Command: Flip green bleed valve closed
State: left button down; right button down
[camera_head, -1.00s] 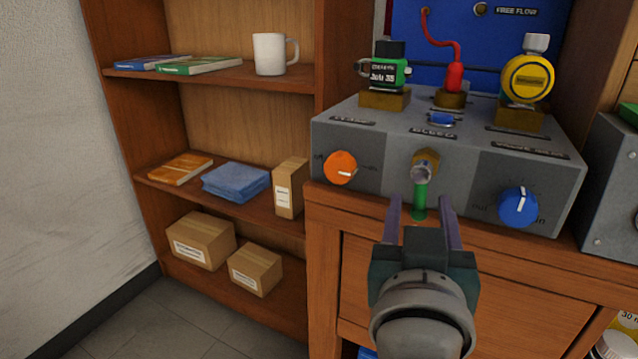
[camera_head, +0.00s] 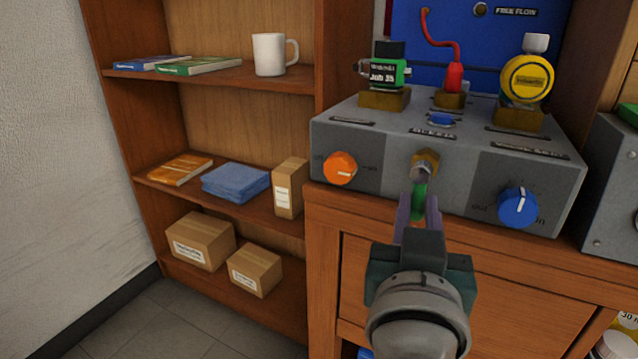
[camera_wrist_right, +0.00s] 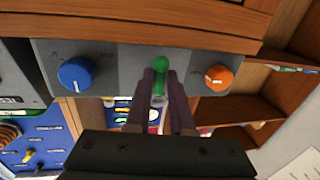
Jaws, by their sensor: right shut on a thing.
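The green bleed valve lever (camera_head: 419,199) hangs down from a brass fitting (camera_head: 425,163) at the middle of the grey testbench's front face (camera_head: 455,185). My right gripper (camera_head: 418,203) is in front of the bench with its two purple fingers closed in on the lever, one on each side. In the right wrist view the green lever (camera_wrist_right: 160,64) shows between the fingertips, and the gripper (camera_wrist_right: 160,78) is shut on it. The fingers hide part of the lever. My left gripper is in neither view.
An orange knob (camera_head: 340,168) sits left of the valve and a blue knob (camera_head: 518,207) right of it. A shelf (camera_head: 225,80) with a mug, books and boxes is at the left.

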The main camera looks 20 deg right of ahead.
jog(key=shift+a+m, duration=0.1)
jog(key=shift+m, duration=0.2)
jog(key=c, duration=0.8)
grip_release()
jog(key=v, duration=1)
jog(key=shift+w+p, duration=0.1)
jog(key=shift+p, duration=0.25)
